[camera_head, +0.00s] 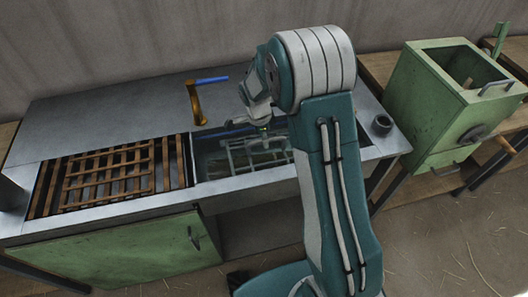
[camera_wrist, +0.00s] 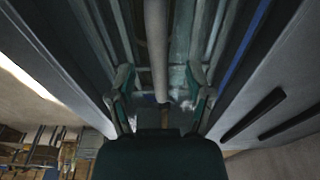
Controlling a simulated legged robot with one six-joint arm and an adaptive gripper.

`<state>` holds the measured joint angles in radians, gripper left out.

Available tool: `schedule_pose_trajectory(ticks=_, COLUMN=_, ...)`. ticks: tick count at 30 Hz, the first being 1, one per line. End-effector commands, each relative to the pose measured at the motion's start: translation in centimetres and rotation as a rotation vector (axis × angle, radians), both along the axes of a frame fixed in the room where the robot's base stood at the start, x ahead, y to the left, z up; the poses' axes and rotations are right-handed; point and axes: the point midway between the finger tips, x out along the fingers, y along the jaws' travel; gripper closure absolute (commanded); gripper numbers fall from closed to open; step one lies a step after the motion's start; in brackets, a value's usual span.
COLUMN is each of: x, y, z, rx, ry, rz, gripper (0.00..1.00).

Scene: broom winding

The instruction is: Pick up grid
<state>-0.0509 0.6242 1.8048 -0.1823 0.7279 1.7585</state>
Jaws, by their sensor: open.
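A wooden grid (camera_head: 112,172) of crossed brown slats lies over the slatted left compartment of the metal counter, away from my arm. A second, grey-green grid of bars (camera_head: 245,157) shows in the sunken basin, partly hidden by my arm. My gripper (camera_head: 262,130) is over that basin, its fingers small and hard to make out in the head view. In the wrist view my gripper (camera_wrist: 161,95) has its two fingers apart, with a pale bar (camera_wrist: 156,45) running lengthwise between them. I cannot tell whether either finger touches the bar.
The metal counter (camera_head: 105,105) has a brass tap with a blue handle (camera_head: 196,98) behind the basin. A small dark cup (camera_head: 382,124) stands on its right end. A green box (camera_head: 430,105) with a crank stands to the right. The counter's back left is clear.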

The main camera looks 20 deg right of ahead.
Motion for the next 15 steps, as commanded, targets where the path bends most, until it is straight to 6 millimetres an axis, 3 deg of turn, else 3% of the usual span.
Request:
schedule_pose_trajectory(ticks=4, x=-0.02, y=-0.43, z=-1.57, rx=0.002, ry=0.001, rz=0.0, gripper=0.34)
schedule_pose_trajectory(ticks=11, x=0.01, y=-0.24, z=-1.71, rx=0.0, ry=-0.002, rz=-0.001, gripper=0.34)
schedule_pose_trajectory(ticks=13, x=0.01, y=-0.22, z=-1.71, rx=0.0, ry=-0.001, rz=0.0, gripper=0.57)
schedule_pose_trajectory(ticks=15, x=0.02, y=-0.22, z=-1.7, rx=0.0, ry=-0.001, rz=0.0, gripper=0.88)
